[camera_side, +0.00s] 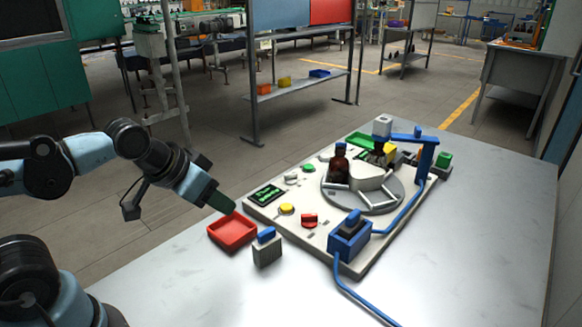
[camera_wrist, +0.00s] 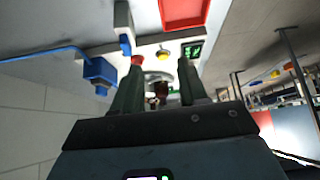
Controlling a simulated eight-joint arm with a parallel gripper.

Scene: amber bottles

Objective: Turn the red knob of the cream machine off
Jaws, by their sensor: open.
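The cream machine (camera_side: 335,249) is a flat board on the table. Its red knob (camera_side: 309,220) sits on the near part, right of a yellow button (camera_side: 287,209); its exact setting is too small to tell. In the wrist view the red knob (camera_wrist: 137,61) shows beside the tip of one finger. My gripper (camera_side: 221,203) is at the left, above the red tray and apart from the knob. The wrist view shows my gripper (camera_wrist: 160,72) with its two green fingers spread and nothing between them but the distant machine. An amber bottle (camera_side: 339,164) stands at the round turntable (camera_side: 368,206).
A blue box (camera_side: 350,235) with a blue cable stands right of the knob. A blue post (camera_side: 426,160) rises farther back.

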